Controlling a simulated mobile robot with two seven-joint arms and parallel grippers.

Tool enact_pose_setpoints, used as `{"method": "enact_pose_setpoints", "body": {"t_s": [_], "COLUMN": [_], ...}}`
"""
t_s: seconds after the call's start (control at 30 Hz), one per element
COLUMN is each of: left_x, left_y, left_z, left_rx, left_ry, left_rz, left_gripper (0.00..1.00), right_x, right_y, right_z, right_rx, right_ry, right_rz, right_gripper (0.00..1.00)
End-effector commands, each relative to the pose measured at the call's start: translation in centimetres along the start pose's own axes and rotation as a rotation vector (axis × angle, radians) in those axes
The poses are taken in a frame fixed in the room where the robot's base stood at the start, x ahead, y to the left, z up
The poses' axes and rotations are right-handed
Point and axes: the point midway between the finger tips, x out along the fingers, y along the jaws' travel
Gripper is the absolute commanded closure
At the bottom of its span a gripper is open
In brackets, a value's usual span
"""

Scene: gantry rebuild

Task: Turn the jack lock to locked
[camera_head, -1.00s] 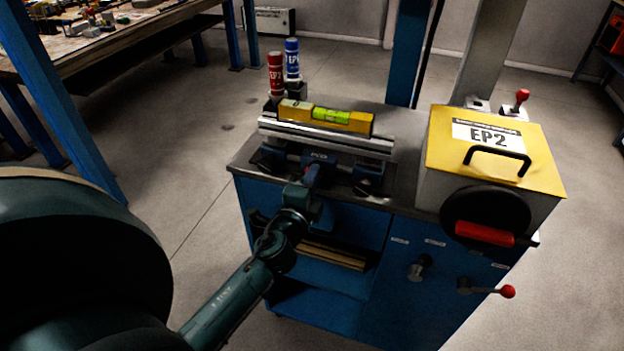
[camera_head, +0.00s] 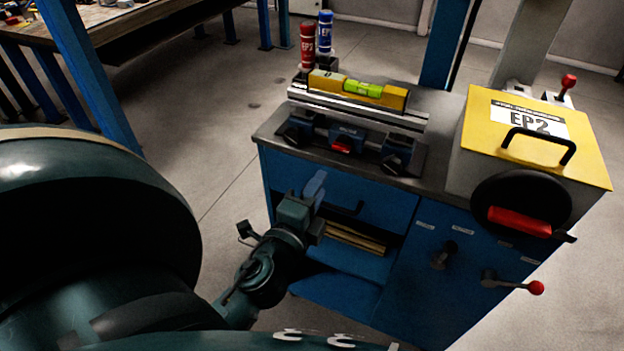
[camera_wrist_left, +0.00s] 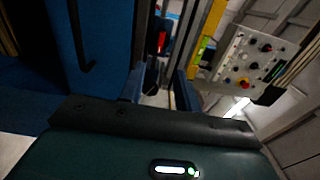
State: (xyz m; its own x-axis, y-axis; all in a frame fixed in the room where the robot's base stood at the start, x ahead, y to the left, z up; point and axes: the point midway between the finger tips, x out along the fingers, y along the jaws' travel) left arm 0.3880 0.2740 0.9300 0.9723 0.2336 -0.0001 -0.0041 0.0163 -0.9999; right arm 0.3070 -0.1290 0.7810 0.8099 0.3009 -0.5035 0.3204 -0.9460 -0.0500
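The cabinet's blue front (camera_head: 400,290) carries a dark knob (camera_head: 440,255) and a lever with a red ball end (camera_head: 512,285). Small labels sit above them, too small to read, so I cannot tell which is the jack lock. My left gripper (camera_head: 316,188) is in front of the cabinet's drawer, left of both controls and apart from them. In the left wrist view its two fingers (camera_wrist_left: 160,85) stand apart with nothing held between them. My right gripper is not in view.
A vise (camera_head: 345,138) with a red part holds a rail and yellow level (camera_head: 358,88) on the cabinet top. A yellow-lidded EP2 box (camera_head: 480,110) with a black wheel stands at right. Red and blue bottles stand behind. A blue post (camera_head: 90,70) rises at left.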

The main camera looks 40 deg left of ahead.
Motion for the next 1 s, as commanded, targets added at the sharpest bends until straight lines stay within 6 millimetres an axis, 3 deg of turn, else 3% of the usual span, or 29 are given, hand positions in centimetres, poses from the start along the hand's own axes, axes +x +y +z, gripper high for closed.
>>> {"method": "enact_pose_setpoints", "body": {"t_s": [0.23, 0.83, 1.0], "left_x": [-2.0, -2.1, -2.5], "left_y": [0.1, 0.1, 2.0], "left_z": [0.0, -0.1, -1.5], "left_rx": [0.0, -0.01, -0.226], "left_ry": [0.0, 0.002, 0.039], "left_rz": [0.0, 0.005, 0.106], "left_gripper": [0.67, 0.67, 0.67], "right_x": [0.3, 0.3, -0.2], "right_y": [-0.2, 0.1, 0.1], "right_z": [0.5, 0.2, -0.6], "right_rx": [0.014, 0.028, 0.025], "right_ry": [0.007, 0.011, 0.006], "right_rz": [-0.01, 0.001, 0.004], "right_gripper": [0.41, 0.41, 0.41]}}
